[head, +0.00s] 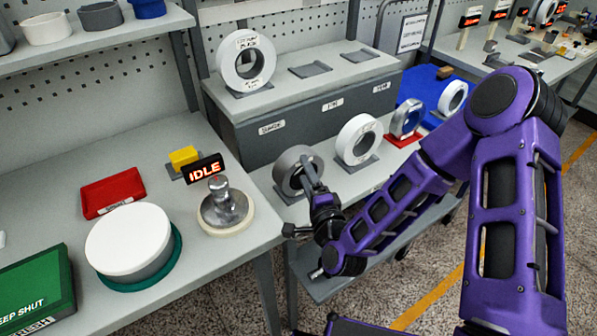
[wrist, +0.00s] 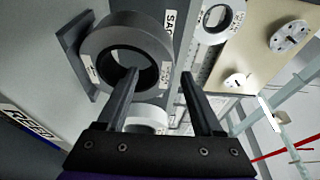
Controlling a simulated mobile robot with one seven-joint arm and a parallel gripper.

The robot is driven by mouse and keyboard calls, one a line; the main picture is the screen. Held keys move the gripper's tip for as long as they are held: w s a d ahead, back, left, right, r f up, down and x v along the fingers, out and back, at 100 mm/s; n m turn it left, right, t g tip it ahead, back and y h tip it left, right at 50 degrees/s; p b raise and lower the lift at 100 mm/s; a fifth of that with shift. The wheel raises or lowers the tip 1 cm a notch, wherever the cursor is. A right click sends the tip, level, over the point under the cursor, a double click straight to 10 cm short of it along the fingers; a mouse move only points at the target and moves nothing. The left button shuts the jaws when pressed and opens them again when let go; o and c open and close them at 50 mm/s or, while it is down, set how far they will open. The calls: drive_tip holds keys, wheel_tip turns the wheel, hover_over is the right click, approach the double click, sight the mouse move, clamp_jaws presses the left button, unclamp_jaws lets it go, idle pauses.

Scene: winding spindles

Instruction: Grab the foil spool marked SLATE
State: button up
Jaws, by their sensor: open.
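A grey ring-shaped spool (head: 285,172) stands upright on a small stand at the left end of the lower ledge. It also shows in the wrist view (wrist: 107,38), with small labels too blurred to read; I cannot tell whether one says SLATE. My gripper (head: 298,197) is open and empty, close in front of this spool. In the wrist view my gripper (wrist: 160,73) has its left finger over the spool's hole and its right finger outside the rim. I cannot tell whether either touches. A white spool (head: 230,65) stands on the grey cabinet, its print unclear.
On the ledge to the right are a white spool (head: 346,137), a silver-blue spool (head: 398,116) on a red stand and another white spool (head: 445,95). The left bench holds a metal-knobbed part (head: 226,208), an IDLE sign (head: 204,169) and a white-topped drum (head: 128,238).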

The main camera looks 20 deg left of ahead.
sight(298, 151)
drive_tip(key=shift+r+x, duration=0.2)
drive_tip(key=shift+x, duration=1.35)
drive_tip(key=shift+r+x, duration=0.15)
drive_tip(key=shift+x, duration=1.4)
drive_tip(key=shift+c, duration=0.2)
clamp_jaws()
drive_tip(key=shift+r, duration=0.25)
